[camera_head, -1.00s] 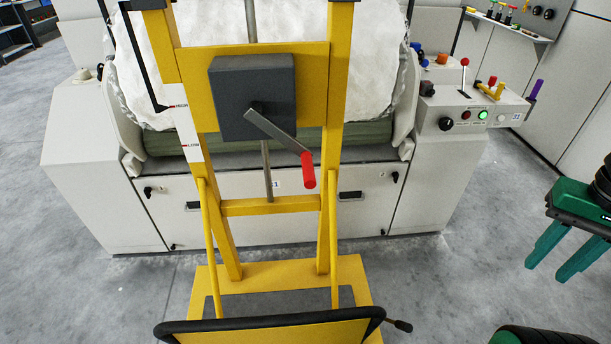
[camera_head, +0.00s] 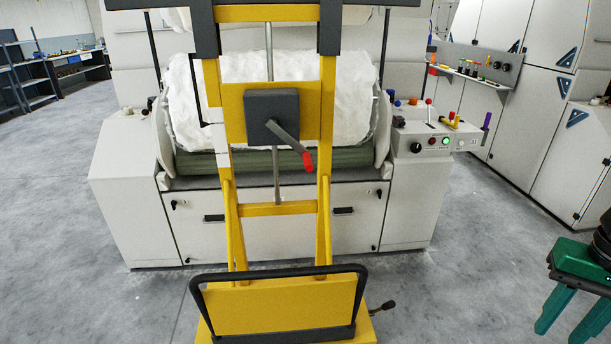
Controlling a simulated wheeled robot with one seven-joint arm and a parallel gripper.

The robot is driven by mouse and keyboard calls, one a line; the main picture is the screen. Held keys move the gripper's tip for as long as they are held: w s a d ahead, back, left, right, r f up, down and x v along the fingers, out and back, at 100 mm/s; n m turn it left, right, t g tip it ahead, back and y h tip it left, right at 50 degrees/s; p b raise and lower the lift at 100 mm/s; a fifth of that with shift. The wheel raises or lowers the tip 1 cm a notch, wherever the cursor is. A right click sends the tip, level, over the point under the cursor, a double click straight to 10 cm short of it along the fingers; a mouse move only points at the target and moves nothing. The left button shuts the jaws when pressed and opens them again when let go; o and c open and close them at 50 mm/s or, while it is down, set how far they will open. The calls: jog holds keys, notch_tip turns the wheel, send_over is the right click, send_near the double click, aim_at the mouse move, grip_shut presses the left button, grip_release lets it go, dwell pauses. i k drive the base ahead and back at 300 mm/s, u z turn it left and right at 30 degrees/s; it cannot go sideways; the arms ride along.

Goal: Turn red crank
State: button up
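The red crank handle (camera_head: 308,161) sits at the end of a grey metal crank arm (camera_head: 284,137). The arm comes out of a dark grey gearbox (camera_head: 271,107) on a yellow upright frame (camera_head: 233,108). The crank arm slopes down to the right, with the red grip at its lower end. Nothing touches the crank.
The yellow frame stands on the floor before a pale machine (camera_head: 135,190) holding a large white roll (camera_head: 345,85). A control panel (camera_head: 430,140) is at right. The grey floor at left is clear.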

aim_at(272, 124)
jog(key=k, duration=1.35)
jog(key=u, duration=0.55)
jog(key=i, duration=1.7)
jog(key=z, duration=0.35)
